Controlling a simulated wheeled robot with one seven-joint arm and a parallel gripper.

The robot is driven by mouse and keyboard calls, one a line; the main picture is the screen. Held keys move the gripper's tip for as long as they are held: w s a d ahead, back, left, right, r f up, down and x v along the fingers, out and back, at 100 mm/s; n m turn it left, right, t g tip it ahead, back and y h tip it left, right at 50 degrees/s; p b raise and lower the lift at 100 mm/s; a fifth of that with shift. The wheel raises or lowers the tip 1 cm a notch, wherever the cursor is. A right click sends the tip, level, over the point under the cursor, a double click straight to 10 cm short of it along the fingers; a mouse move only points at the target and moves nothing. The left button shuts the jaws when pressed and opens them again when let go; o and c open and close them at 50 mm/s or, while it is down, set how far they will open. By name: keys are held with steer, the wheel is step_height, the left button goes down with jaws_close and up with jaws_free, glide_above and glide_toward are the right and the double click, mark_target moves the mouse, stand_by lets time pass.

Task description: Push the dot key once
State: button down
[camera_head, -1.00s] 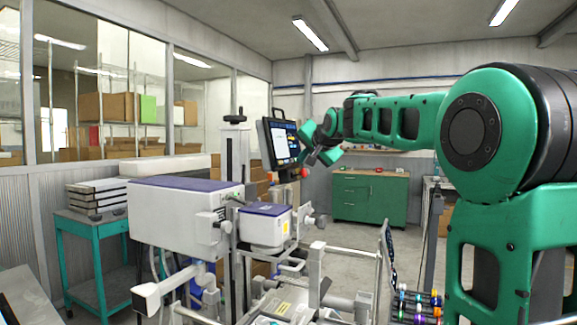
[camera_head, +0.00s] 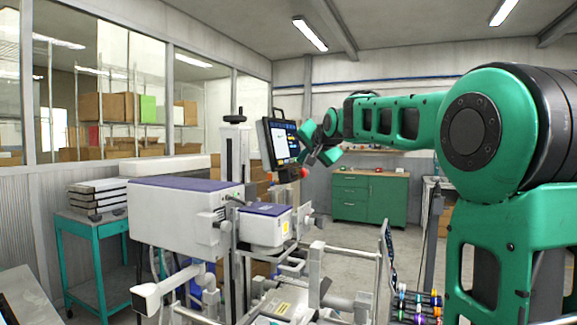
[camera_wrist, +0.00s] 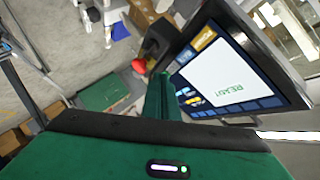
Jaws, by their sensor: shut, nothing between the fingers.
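A touch screen panel (camera_head: 281,143) with a white display area and dark blue keys stands on the machine, mid-picture in the head view. In the wrist view the screen (camera_wrist: 225,75) fills the upper right, turned over, with green text on the white area. My gripper (camera_head: 318,157) is at the screen's right side in the head view. In the wrist view its shut fingers (camera_wrist: 160,82) reach up to the screen's left edge, close to a column of small keys. I cannot make out the dot key or tell whether the fingertips touch the screen.
A red knob (camera_wrist: 139,65) sits by the screen's corner, near my fingers. A white printing machine (camera_head: 185,208) stands below and left of the screen. A green cabinet (camera_head: 369,197) is behind, with open floor before it.

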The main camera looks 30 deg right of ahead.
steer(key=shift+w+a, duration=0.1)
steer(key=shift+a, duration=0.05)
steer(key=shift+w+a, duration=0.1)
steer(key=shift+w, duration=0.1)
steer(key=shift+w+a+f, duration=0.1)
steer(key=shift+w+a, duration=0.2)
stand_by(1.4)
steer(key=shift+s+d, duration=0.5)
steer(key=shift+s, duration=0.15)
steer(key=shift+s+d+r, duration=0.2)
steer(key=shift+s+d, duration=0.3)
steer(key=shift+s, duration=0.15)
steer(key=shift+s+d+r, duration=0.25)
steer(key=shift+s+d, duration=0.3)
steer(key=shift+s, duration=0.1)
steer(key=shift+s+d+r, duration=0.2)
steer(key=shift+s+d, duration=0.3)
steer(key=shift+s, duration=0.15)
steer(key=shift+f, duration=0.1)
